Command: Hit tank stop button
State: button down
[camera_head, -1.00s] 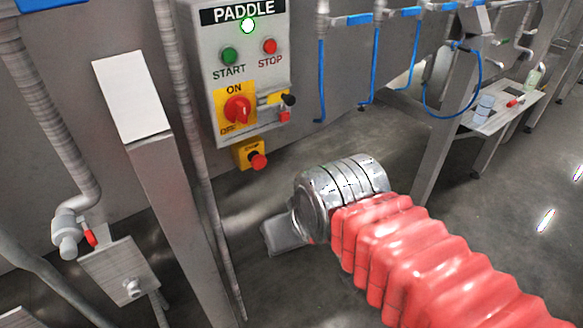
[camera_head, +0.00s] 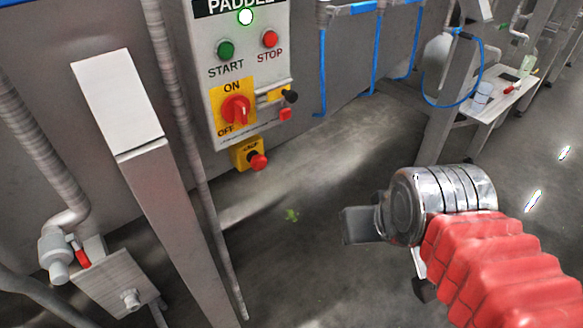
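The control panel (camera_head: 205,70) labelled "PADDLE" is on the tank wall at upper centre-left. It has a green START button (camera_head: 225,50), a red STOP button (camera_head: 270,39) and a red rotary switch (camera_head: 236,109) on a yellow ON/OFF plate. A red mushroom button (camera_head: 259,162) on a yellow box sits below the panel. My gripper (camera_head: 352,225) is at the end of my silver wrist and red-sleeved arm, right of and below the panel. It points left, apart from every button. Its fingers show as one grey block, so I cannot tell whether they are open.
A slanted metal post (camera_head: 175,210) stands left of the panel, with a thin conduit beside it. Blue hoses (camera_head: 375,55) hang at upper right. A side table (camera_head: 485,110) with small items stands at the right.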

aim_at(261, 163)
jog(key=z, duration=0.15)
jog(key=k, duration=1.05)
jog(key=u, duration=1.2)
jog(key=i, duration=1)
